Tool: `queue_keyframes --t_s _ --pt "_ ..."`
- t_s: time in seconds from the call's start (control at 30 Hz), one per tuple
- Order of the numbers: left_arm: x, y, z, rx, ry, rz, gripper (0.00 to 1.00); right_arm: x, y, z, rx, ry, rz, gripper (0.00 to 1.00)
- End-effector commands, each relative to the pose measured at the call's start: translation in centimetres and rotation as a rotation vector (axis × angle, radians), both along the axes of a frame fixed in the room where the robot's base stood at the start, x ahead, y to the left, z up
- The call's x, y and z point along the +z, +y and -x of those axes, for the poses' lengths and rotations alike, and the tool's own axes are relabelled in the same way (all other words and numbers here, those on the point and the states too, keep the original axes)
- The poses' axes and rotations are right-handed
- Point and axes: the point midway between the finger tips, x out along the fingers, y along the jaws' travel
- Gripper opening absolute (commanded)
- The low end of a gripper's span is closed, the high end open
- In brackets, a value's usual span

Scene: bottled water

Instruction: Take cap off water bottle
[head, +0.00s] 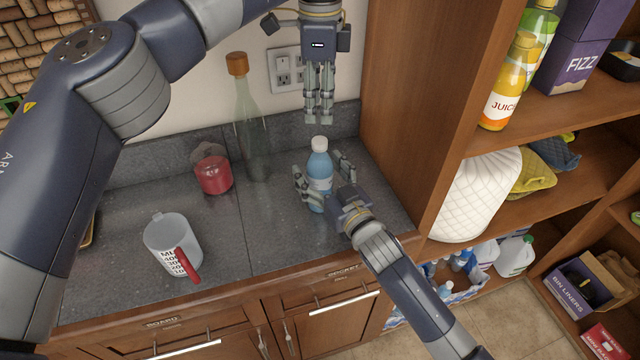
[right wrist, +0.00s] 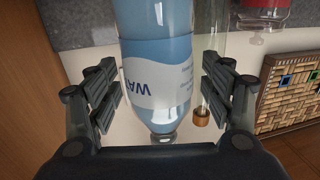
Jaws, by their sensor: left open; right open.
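The water bottle (head: 319,172), blue with a white cap (head: 319,143), stands upright on the grey counter near the wooden side panel. My right gripper (head: 325,178) is open, with one finger on each side of the bottle. In the right wrist view the bottle (right wrist: 158,65) fills the middle between the spread fingers, with gaps on both sides; its label shows upside down. My left gripper (head: 319,118) points straight down above the bottle, a little higher than the cap in the head view. Its fingers look close together but open, with nothing held.
A wooden shelf unit (head: 415,100) closes the right side. An outlet (head: 284,70) is on the wall behind. The counter's middle front is clear.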

Motion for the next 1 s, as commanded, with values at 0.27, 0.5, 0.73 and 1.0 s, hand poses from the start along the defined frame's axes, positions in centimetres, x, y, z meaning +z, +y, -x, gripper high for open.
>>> queue_keyframes --t_s 0.27,0.5,0.73,1.0 --pt "-0.02 0.03 -0.01 0.001 0.0 0.0 0.45 0.02 -0.02 0.02 0.0 0.0 0.0 0.29" --pt "-0.01 0.03 -0.01 -0.014 0.0 0.0 0.45 0.05 -0.03 0.02 0.0 -0.001 0.0 0.0" --pt "-0.02 0.03 0.0 -0.232 0.0 0.0 0.45 0.09 -0.03 0.02 0.0 -0.002 0.0 0.0" --pt "-0.02 0.03 0.01 -0.684 0.0 0.0 0.45 0.11 -0.04 0.0 0.0 -0.002 0.0 0.0"
